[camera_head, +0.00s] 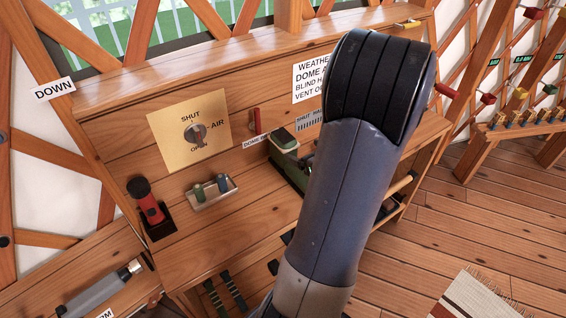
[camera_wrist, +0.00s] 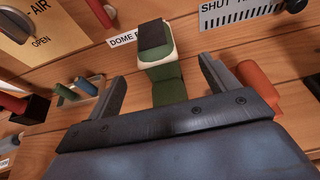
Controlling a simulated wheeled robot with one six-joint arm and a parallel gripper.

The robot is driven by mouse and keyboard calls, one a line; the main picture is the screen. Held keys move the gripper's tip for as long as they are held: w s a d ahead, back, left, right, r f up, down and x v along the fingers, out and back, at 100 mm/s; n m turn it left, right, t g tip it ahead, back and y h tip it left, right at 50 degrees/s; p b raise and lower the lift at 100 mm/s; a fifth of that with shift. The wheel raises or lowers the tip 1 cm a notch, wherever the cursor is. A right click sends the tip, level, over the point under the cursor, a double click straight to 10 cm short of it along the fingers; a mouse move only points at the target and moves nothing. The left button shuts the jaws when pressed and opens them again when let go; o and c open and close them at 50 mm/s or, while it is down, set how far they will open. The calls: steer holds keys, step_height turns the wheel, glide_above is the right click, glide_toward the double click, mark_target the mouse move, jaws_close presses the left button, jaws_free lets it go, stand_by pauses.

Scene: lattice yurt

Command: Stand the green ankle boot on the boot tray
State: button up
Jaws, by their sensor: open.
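No clear ankle boot or boot tray can be made out. A green block-like thing with a cream band and dark top face (camera_head: 284,138) stands at the wooden panel beside the "DOME" label; I cannot tell if it is a boot. It also shows in the wrist view (camera_wrist: 160,88), in line with the gap between the fingers. My gripper (camera_wrist: 161,70) is open, its two grey fingers apart on either side of the green thing in that view. Contact cannot be judged. In the head view my arm hides most of the gripper and the area behind it.
A brass plate with a knob (camera_head: 194,132) and a red lever (camera_head: 255,122) are on the panel. An orange cylinder (camera_wrist: 258,84) is close beside my right finger.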

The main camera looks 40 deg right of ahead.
mark_target(293, 147)
steer(key=x, duration=0.3)
steer(key=shift+w+f, duration=0.15)
steer(key=shift+a+x, duration=0.15)
steer(key=shift+x, duration=1.15)
steer(key=shift+a+x, duration=0.15)
steer(key=shift+x, duration=1.2)
steer(key=shift+c, duration=0.2)
jaws_close()
